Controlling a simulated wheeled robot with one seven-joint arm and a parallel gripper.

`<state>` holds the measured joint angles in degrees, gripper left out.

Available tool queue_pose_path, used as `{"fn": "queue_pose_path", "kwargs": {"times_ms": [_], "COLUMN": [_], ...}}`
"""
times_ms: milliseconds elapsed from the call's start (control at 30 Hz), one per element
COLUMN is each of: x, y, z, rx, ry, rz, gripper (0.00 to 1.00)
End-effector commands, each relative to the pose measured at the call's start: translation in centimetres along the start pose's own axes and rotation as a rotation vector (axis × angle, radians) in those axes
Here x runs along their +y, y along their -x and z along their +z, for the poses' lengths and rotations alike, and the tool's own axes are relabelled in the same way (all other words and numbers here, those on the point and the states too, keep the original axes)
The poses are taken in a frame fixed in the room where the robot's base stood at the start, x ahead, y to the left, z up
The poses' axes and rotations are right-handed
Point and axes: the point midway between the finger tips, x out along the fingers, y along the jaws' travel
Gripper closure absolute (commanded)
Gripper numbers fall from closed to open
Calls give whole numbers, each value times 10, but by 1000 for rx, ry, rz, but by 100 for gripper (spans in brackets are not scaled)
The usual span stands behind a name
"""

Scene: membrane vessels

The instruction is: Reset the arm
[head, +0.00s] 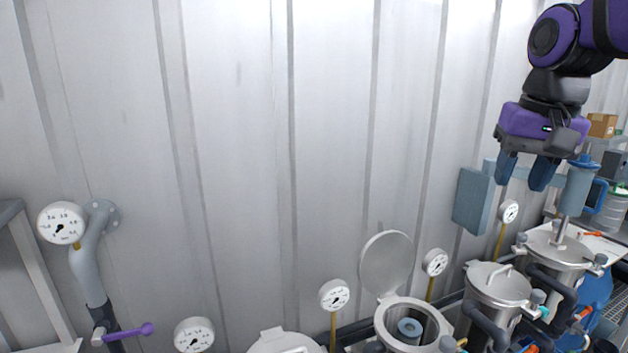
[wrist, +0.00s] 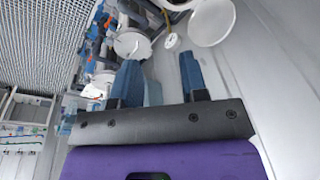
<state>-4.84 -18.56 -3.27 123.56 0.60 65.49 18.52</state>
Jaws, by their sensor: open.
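My gripper (head: 526,174) hangs from my purple and black arm at the upper right of the head view, fingers pointing down. Its two blue fingers are apart with nothing between them. It is above the vessels and in front of the corrugated wall. In the wrist view my gripper (wrist: 160,75) also shows two spread blue fingers with an empty gap.
An open vessel (head: 381,325) with a raised round lid (head: 386,263) stands below, with a cylindrical piece inside. A closed vessel (head: 497,284) and a taller one (head: 556,247) stand to its right. Several gauges line the wall. A purple-handled valve (head: 146,329) is at lower left.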

Motion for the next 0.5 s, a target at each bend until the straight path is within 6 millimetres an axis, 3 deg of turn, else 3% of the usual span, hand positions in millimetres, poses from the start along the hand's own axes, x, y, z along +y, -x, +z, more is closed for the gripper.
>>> {"fn": "queue_pose_path", "kwargs": {"times_ms": [300, 500], "x": [29, 42], "y": [-5, -17], "z": [76, 112], "rx": [165, 253], "ry": [165, 254], "rz": [-27, -22], "gripper": [60, 60]}}
